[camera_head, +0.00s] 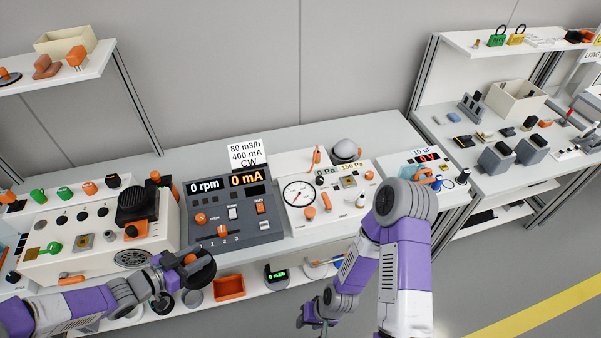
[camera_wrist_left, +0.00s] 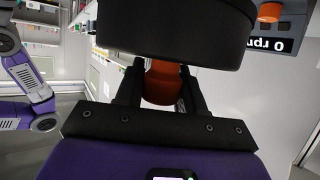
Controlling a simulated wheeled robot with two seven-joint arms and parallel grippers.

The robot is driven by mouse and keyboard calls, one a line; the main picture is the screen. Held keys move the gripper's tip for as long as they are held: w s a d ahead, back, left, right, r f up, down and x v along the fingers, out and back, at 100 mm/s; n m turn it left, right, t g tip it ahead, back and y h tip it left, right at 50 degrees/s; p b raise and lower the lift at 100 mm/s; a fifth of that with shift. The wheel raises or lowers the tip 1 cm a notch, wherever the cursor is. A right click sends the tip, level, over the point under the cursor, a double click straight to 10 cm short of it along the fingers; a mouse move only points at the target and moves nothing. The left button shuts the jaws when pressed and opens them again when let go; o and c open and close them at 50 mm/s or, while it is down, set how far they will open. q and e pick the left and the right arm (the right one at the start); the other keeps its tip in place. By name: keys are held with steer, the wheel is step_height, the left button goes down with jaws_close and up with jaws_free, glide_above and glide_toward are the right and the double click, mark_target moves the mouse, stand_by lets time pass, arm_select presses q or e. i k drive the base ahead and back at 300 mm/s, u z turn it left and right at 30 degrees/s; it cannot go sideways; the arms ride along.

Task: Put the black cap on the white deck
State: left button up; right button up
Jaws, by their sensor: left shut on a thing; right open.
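My left gripper (camera_head: 182,268) is shut on the orange grip of the black cap (camera_head: 203,271). It holds the round cap in front of the bench edge, below the grey control panel. In the left wrist view the cap (camera_wrist_left: 175,32) is a wide black disc across the top. Its orange grip (camera_wrist_left: 162,85) is between the fingers (camera_wrist_left: 160,88). The off-white deck (camera_head: 70,232) of the left console carries knobs, a black fan housing and a round dark grille. I cannot tell whether this is the white deck meant. My right gripper (camera_head: 314,322) is open, low at the bottom centre.
The grey panel (camera_head: 235,212) shows "0 rpm" and "0 mA". A white gauge panel (camera_head: 330,195) stands to its right. On the lower shelf are an orange tray (camera_head: 229,287) and a small green-lit meter (camera_head: 276,275). Open floor (camera_head: 500,260) lies at right.

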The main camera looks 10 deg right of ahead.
mark_target(284, 163)
steer(key=z, duration=0.45)
steer(key=k, duration=1.05)
steer(key=z, duration=1.25)
steer(key=i, duration=1.2)
steer(key=u, duration=0.35)
steer(key=i, duration=1.1)
steer(key=u, duration=0.95)
